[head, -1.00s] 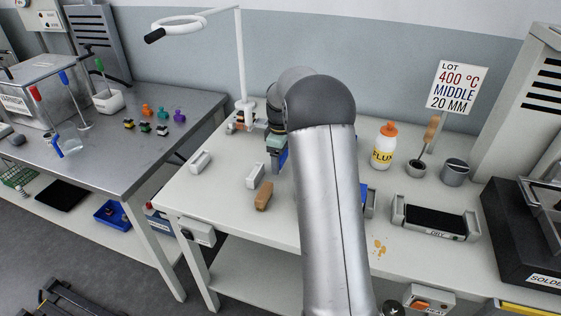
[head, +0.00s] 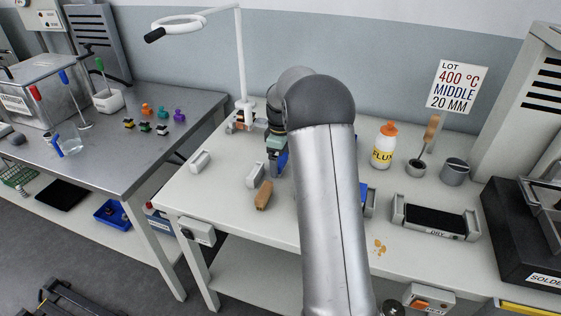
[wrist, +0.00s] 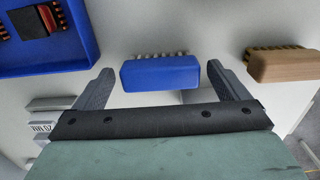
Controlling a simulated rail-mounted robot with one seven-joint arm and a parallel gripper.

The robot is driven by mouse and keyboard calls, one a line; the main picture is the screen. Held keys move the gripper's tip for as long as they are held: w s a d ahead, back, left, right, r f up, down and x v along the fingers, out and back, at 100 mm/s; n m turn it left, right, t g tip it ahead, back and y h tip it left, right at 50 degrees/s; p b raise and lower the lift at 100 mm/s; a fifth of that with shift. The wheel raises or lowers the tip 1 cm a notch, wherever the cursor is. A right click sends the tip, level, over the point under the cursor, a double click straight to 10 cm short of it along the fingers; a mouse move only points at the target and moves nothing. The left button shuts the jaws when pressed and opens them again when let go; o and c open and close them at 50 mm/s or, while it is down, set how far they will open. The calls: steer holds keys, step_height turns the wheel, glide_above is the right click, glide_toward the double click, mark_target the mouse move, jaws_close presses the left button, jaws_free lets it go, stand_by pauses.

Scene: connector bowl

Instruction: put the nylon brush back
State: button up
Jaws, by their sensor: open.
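A blue-backed brush with pale bristles (wrist: 160,73) lies between the fingertips of my gripper (wrist: 158,80) in the wrist view. The fingers are open, one at each end of the brush, with small gaps showing. In the head view my gripper (head: 275,150) is over the left part of the right-hand bench, and the blue brush (head: 282,161) shows beside it. A wooden-backed brush (wrist: 282,65) lies to the right in the wrist view; it also shows in the head view (head: 264,195). No marking tells which brush is nylon.
A blue tray (wrist: 55,65) with red and black items is at the wrist view's upper left. Two white blocks (head: 200,161) (head: 255,175) stand near the wooden brush. A flux bottle (head: 383,150) and a sponge holder (head: 435,218) are right of my arm, which hides mid-bench.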

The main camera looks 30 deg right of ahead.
mark_target(280, 159)
step_height(280, 159, up, 11)
steer(key=s+a+r+m, duration=0.2)
steer(key=s+a, duration=0.5)
steer(key=s+a+f+m, duration=0.2)
steer(key=s+a, duration=0.1)
steer(key=s, duration=0.6)
steer(key=s+a+f+m, duration=0.2)
steer(key=s+a+f, duration=0.1)
steer(key=s, duration=0.6)
steer(key=s+a+f+m, duration=0.2)
steer(key=s+a, duration=0.2)
steer(key=s, duration=0.5)
steer(key=shift+s+a+f+m, duration=0.25)
steer(key=shift+a+f+m, duration=0.15)
steer(key=f+b, duration=0.3)
steer(key=d+f+b, duration=0.1)
steer(key=f, duration=0.1)
steer(key=shift+f+b, duration=0.25)
steer(key=shift+b, duration=0.1)
